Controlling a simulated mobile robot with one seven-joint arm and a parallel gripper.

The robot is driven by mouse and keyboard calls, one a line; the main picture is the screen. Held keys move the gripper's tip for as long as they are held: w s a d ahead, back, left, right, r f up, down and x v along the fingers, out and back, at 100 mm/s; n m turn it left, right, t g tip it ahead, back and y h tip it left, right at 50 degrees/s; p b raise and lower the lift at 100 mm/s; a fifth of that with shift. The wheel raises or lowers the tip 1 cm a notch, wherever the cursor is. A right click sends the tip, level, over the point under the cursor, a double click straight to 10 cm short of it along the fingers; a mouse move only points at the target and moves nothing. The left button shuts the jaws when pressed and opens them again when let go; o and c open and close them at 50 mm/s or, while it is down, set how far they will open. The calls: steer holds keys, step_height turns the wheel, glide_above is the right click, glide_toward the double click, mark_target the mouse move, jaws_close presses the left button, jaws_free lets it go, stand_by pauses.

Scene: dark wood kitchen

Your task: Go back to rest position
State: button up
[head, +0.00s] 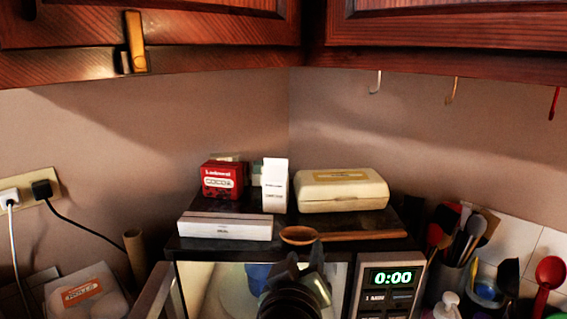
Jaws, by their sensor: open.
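My gripper (304,263) is at the bottom centre of the head view, in front of the microwave (348,243). Its jaws are open and point toward the microwave, and I see nothing held between them. The dark wrist behind the jaws hides part of the microwave's front. A light, bright area shows behind the gripper, with a blue thing (258,273) partly hidden by it. A grey slanted panel (153,292) at the microwave's left looks like its door standing open. The microwave display reads 0:00.
On the microwave lie a white box (225,227), a red cocoa box (221,180), a cream case (342,192) and a wooden spoon (299,236). Utensil holders (452,270) stand right. A plastic container (85,296) is left.

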steer(key=s+a+r+m+t+y, duration=0.1)
steer(key=s+r+t, duration=0.3)
steer(key=r, duration=0.6)
steer(key=s+a+r+m+t, duration=0.1)
steer(key=s+r+m+t, duration=0.1)
steer(key=s+r+t, duration=0.2)
steer(key=s+a+r+m+t+y, duration=0.1)
steer(key=s+r+t, duration=0.3)
steer(key=s+r, duration=0.5)
step_height(320, 180, up, 10)
steer(key=shift+s+f+y, duration=0.15)
steer(key=shift+f+y, duration=0.1)
steer(key=shift+y, duration=0.05)
